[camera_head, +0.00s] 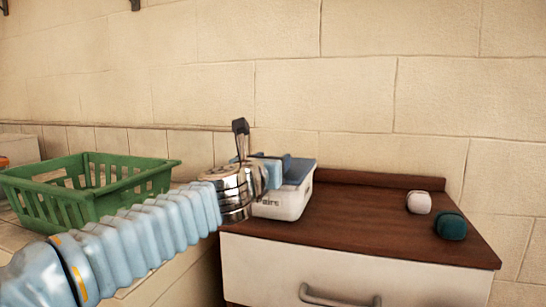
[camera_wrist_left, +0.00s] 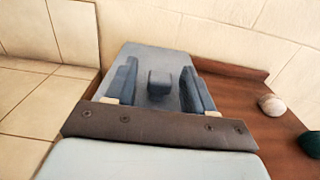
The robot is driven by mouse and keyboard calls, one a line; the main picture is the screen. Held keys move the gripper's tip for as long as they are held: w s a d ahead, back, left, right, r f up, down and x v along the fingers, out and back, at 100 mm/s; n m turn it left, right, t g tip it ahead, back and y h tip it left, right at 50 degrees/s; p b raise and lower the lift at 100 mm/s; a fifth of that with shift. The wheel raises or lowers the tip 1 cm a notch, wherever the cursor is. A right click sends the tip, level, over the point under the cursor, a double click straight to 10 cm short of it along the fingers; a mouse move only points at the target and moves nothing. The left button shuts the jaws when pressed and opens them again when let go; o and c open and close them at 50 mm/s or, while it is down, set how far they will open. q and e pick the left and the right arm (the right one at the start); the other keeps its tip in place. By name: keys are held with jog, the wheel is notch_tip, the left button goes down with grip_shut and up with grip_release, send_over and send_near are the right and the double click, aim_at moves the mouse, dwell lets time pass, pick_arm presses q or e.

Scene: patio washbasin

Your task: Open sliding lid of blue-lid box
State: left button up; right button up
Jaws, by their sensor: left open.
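The box is white with lettering on its front and stands on the brown cabinet top in the head view (camera_head: 284,207). Its blue-grey lid (camera_head: 300,170) is partly hidden behind my left gripper (camera_head: 272,170). In the left wrist view the lid (camera_wrist_left: 150,53) lies below the gripper, with a small raised block-like knob (camera_wrist_left: 160,82) on it. My left gripper (camera_wrist_left: 158,72) is open, its two blue fingers on either side of the knob with gaps showing. Whether the fingertips touch the lid cannot be told. My right gripper is in neither view.
A green basket (camera_head: 152,184) stands left of the cabinet on the tiled ledge. A pale rolled item (camera_head: 419,203) and a dark teal one (camera_head: 451,226) lie on the right of the brown cabinet top (camera_head: 365,225). The top between them and the box is clear. A wall stands behind.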

pick_arm(q)
jog(key=shift+w+d, duration=0.2)
jog(key=shift+w, duration=0.35)
grip_shut()
jog(key=shift+d, duration=0.1)
